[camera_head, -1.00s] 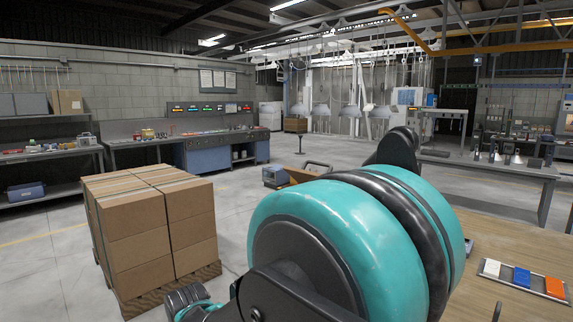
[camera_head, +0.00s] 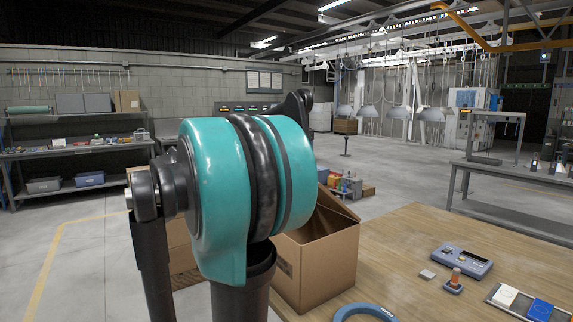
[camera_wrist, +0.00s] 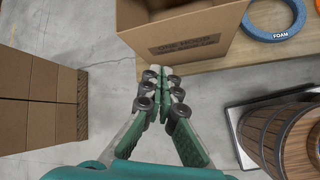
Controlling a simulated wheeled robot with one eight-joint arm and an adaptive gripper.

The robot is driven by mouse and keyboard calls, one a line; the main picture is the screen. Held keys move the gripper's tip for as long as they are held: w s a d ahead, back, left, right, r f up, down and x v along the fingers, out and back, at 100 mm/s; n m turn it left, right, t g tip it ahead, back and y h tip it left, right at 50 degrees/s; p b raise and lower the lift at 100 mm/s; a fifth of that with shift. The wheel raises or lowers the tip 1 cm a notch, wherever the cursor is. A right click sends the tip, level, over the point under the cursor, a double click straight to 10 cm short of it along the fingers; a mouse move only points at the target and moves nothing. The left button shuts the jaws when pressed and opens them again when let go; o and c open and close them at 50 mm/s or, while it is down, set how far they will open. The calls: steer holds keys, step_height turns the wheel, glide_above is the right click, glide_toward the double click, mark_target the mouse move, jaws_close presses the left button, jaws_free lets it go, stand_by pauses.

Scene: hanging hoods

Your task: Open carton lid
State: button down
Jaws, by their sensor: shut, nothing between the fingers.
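The brown cardboard carton (camera_head: 333,268) stands at the left edge of the wooden table in the head view. Part of its inside shows, and a flap (camera_head: 338,203) slants up at its far side. My arm hides its left part. In the wrist view the carton (camera_wrist: 190,38) is at the top, with dark print on its near wall and some of its inside visible. My gripper (camera_wrist: 160,71) is shut and empty, with its fingertips just below that wall in the picture. I cannot tell whether they touch it. The gripper is not visible in the head view.
A blue FOAM ring (camera_head: 365,313) lies beside the carton on the table (camera_head: 405,255). A blue device (camera_head: 462,262) and a tray of coloured blocks (camera_head: 530,303) are farther right. The wrist view shows stacked boxes (camera_wrist: 38,100) at left and a wooden barrel (camera_wrist: 285,135) at right.

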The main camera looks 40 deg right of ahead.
steer(key=d+r+n+g+h, duration=0.1)
steer(key=d+r+n+h, duration=0.1)
steer(key=d+r, duration=0.45)
steer(key=d+r+n+g+h, duration=0.1)
steer(key=d+r+n, duration=0.2)
steer(key=r, duration=0.7)
steer(key=shift+d+r+x, duration=0.25)
steer(key=shift+r+x, duration=0.15)
steer(key=shift+x, duration=1.65)
steer(key=shift+d+r+x, duration=0.25)
steer(key=shift+r+x, duration=0.15)
steer(key=shift+x, duration=1.6)
steer(key=shift+d+r+x, duration=0.25)
steer(key=shift+r+x, duration=0.15)
steer(key=shift+x, duration=1.65)
